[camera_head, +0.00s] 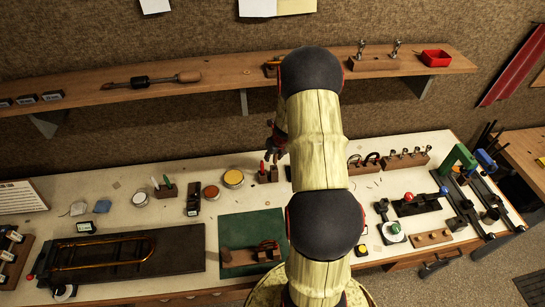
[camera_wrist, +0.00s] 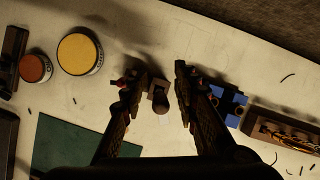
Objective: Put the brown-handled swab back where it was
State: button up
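My gripper (camera_wrist: 163,72) points down over the bench with its two dark fingers apart. Between the fingers in the wrist view is a small wooden block with a dark brown rounded piece (camera_wrist: 160,103). It may be the brown handle of the swab seen end-on, but I cannot tell. Gaps show beside it. A small red tip (camera_wrist: 121,83) is by the left finger. In the head view my gripper (camera_head: 275,146) is beside my arm, above a red-topped piece in a block (camera_head: 262,170).
A yellow-topped tin (camera_wrist: 78,53) and a red-brown tin (camera_wrist: 35,67) stand left of my gripper. Blue blocks (camera_wrist: 225,101) and a wooden rack (camera_wrist: 285,132) are to its right. A green mat (camera_head: 236,230) lies nearer. The shelf (camera_head: 220,77) runs behind the bench.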

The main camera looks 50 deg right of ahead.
jog(key=p+v, duration=0.2)
jog(key=v, duration=0.9)
jog(key=w+a+r+n+t+y, duration=0.1)
jog(key=a+r+n, duration=0.8)
jog(key=a, duration=0.3)
jog(key=a+r+n, duration=1)
jog(key=a, duration=0.2)
jog(key=s+a+r+n, duration=0.4)
jog(key=s+a+n, duration=0.3)
jog(key=n, duration=0.3)
jog(key=s+a+r+n, duration=0.4)
jog(key=s+a+n, duration=0.4)
jog(key=s+n, duration=0.2)
jog(key=shift+a+n+t+y, duration=0.15)
jog(key=shift+n+t+y, duration=0.15)
jog(key=shift+n+y, duration=0.1)
notch_tip(320, 180, down, 19)
jog(key=b, duration=1.9)
